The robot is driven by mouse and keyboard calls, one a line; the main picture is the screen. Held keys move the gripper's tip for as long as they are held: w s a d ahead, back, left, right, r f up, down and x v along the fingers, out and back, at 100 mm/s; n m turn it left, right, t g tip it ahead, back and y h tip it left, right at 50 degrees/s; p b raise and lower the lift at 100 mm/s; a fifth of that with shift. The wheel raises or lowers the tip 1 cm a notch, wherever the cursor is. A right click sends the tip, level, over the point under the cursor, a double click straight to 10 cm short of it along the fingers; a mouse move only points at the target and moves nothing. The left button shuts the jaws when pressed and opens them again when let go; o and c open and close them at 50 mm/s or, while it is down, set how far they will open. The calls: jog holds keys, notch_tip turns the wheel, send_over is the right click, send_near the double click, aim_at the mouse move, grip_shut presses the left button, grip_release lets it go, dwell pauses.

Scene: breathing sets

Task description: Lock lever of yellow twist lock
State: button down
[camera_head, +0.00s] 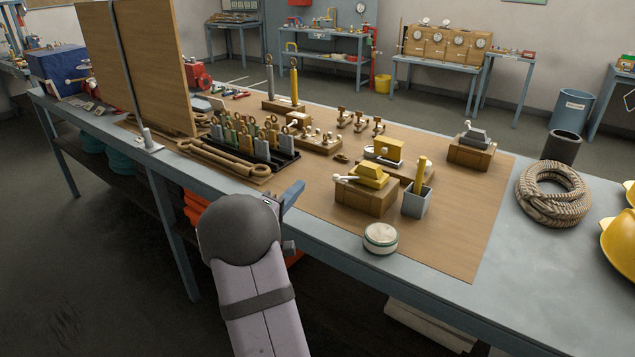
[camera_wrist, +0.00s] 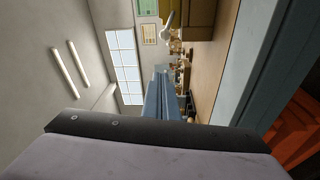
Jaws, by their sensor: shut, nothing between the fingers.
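The yellow twist lock (camera_head: 370,175) sits on a wooden block near the front of the brown board. Its lever (camera_head: 345,178), with a pale knob, points left toward my arm. My gripper (camera_head: 299,186) is shut and empty, left of the lock and apart from it, near the table's front edge. In the wrist view my gripper's blue fingers (camera_wrist: 161,72) are together. The pale lever (camera_wrist: 168,20) and part of the yellow lock (camera_wrist: 200,20) show at the top, beyond the fingers. My arm hides part of the table edge in the head view.
A grey cup with a yellow handle (camera_head: 417,203) stands right of the lock. A round tin (camera_head: 380,239) lies in front. A yellow padlock-like piece (camera_head: 388,151) and a grey twist lock (camera_head: 472,138) stand behind. A rack of tags (camera_head: 262,145) is left. Board at front right is clear.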

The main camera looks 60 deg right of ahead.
jog(key=w+d+p, duration=0.1)
jog(key=d+p, duration=0.2)
jog(key=d, duration=0.7)
jog(key=shift+s+a+f+p, duration=0.1)
jog(key=shift+s+a+p, duration=0.15)
jog(key=shift+s, duration=0.65)
jog(key=shift+s+a+p, duration=0.15)
jog(key=shift+s+a, duration=0.1)
jog(key=shift+s, duration=0.6)
